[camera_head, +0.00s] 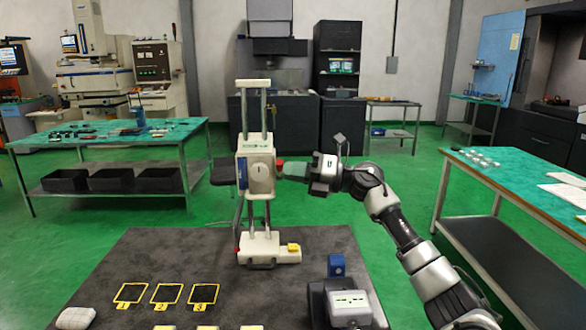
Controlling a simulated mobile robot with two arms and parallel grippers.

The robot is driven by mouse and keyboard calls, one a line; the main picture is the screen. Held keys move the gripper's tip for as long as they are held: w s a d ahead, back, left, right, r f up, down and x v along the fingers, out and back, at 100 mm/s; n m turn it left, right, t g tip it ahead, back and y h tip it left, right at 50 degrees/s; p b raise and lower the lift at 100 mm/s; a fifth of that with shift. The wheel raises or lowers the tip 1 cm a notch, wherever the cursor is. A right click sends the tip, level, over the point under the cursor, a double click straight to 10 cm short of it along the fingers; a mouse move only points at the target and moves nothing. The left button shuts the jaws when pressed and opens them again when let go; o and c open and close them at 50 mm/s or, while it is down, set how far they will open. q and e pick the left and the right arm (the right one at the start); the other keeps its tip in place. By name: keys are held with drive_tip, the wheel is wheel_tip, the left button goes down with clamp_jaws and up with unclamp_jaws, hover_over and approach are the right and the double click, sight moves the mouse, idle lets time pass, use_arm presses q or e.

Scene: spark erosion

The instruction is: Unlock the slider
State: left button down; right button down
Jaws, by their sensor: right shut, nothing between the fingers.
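The slider (261,180) is a cream block with a dark label. A small red knob (279,167) sticks out of the slider's right side. My right gripper (291,169) comes in from the right at the height of the knob and is shut, with its tips at or just beside the knob. I cannot tell whether they touch it. My left gripper is not in view.
The stand rests on a dark table (170,250) with yellow-framed squares (166,293) numbered 1 to 3. A white cloth-like lump (75,318) lies front left. A grey-white box (350,305) and a blue block (336,265) are front right. Green-topped benches (110,145) stand behind.

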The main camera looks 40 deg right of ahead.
drive_tip(key=m+p, duration=0.1)
drive_tip(key=r+m+p, duration=0.1)
drive_tip(key=p, duration=0.1)
drive_tip(key=w+d+m+h+p, duration=0.1)
drive_tip(key=m+p, duration=0.1)
drive_tip(key=shift+r, duration=0.2)
idle(0.5)
